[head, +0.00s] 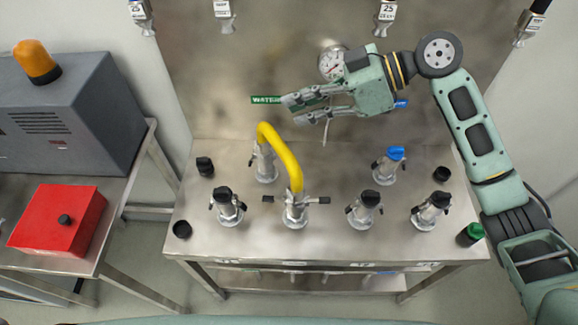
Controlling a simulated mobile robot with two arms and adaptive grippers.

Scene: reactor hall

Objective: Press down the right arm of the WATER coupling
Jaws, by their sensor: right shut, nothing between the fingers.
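The green WATER sign (265,99) is on the back steel panel, partly covered at its right end by my right gripper (295,110). Below the sign stands a metal coupling (265,166) with one end of a yellow hose on it. A lever arm shows at its left; I cannot make out its right arm clearly. The hose (281,153) runs to a front coupling (295,212), whose two dark-tipped arms stick out left and right. My right gripper is shut and empty, above and right of the rear coupling, apart from it. My left gripper is not in view.
Other couplings stand on the steel table (330,240): one with a blue cap (390,165) and several with black tops. A gauge (332,63) is behind my right arm. A red box (60,220) and a grey machine (70,115) are at left.

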